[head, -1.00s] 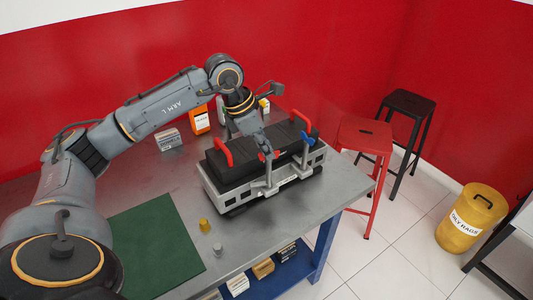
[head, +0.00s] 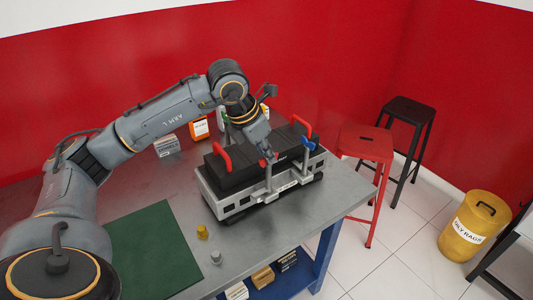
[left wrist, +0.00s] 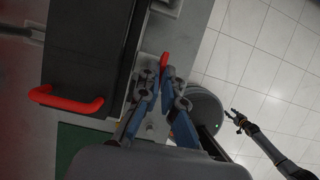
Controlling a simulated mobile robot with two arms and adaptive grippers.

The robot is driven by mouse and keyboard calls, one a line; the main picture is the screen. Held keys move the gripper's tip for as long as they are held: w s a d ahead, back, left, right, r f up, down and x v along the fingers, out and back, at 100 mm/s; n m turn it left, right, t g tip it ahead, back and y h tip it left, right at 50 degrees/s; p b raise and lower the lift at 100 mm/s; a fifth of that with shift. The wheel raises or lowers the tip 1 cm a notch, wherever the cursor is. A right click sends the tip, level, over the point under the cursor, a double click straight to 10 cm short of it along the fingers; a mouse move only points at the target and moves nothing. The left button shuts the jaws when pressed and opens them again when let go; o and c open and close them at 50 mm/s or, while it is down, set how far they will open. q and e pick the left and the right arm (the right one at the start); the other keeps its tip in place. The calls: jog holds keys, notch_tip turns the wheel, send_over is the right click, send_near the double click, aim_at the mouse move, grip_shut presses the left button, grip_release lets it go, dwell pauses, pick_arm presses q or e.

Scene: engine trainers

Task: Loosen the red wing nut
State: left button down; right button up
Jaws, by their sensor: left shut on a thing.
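The battery-like black block sits in a grey metal tray (head: 238,204) on the bench. The red wing nut (head: 275,157) is on an upright clamp post at the tray's near side. My left gripper (head: 268,154) points down at it and is shut on it; its fingers hide part of the nut. In the left wrist view the red wing nut (left wrist: 164,60) shows at the tips of my left gripper's fingers (left wrist: 162,74). A blue wing nut (head: 309,144) is on the other post, to the right. My right gripper (left wrist: 232,121) shows small in the left wrist view, apart from everything, with its fingers spread.
Red handles (head: 222,158) stand up from the black block near the left gripper. An orange container (head: 199,129) and a small box (head: 167,145) stand behind. A green mat (head: 155,250) and two small cylinders lie in front. Stools (head: 365,144) are beyond the right edge.

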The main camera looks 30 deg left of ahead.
pick_arm(q)
jog(key=shift+r, duration=0.1)
jog(key=c, duration=1.5)
grip_release()
jog(key=v, duration=1.2)
jog(key=shift+s+a, duration=0.1)
